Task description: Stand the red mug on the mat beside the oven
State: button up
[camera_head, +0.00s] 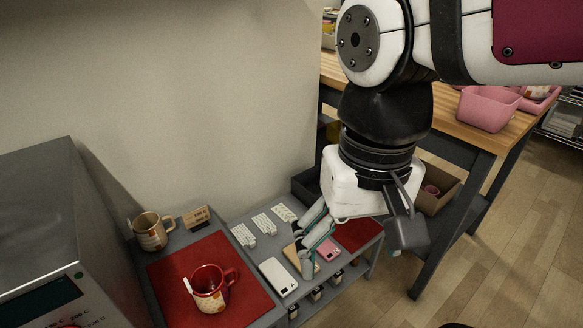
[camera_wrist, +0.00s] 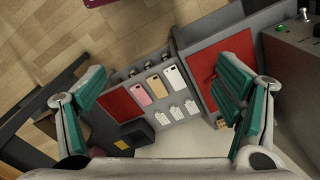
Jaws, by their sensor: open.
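The red mug (camera_head: 210,288) stands upright on the red mat (camera_head: 186,258) beside the grey oven (camera_head: 60,230) in the head view. Its handle points right, its lower part has a pale pattern, and a pale stick-like thing shows at its left rim. My gripper (camera_head: 304,258) is over the phone display, right of the mat and clear of the mug. In the wrist view my gripper (camera_wrist: 165,88) has its fingers wide apart with nothing between them. The mat (camera_wrist: 203,72) is partly behind the right finger there, and I cannot make out the mug.
A white phone (camera_head: 277,277), a pink phone (camera_head: 328,249) and several pale items lie to the right. A wooden table with a pink bin (camera_head: 487,107) stands further right, beside open floor.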

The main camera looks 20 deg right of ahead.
jog(key=s+d+n, duration=0.1)
jog(key=s+n, duration=0.1)
jog(key=s, duration=0.5)
jog(key=shift+d+f, duration=0.25)
jog(key=shift+f, duration=0.05)
jog(key=shift+w, duration=0.1)
notch_tip(320, 180, up, 31)
jog(key=t+p, duration=0.4)
jog(key=p, duration=2.5)
jog(key=shift+d+n, duration=0.3)
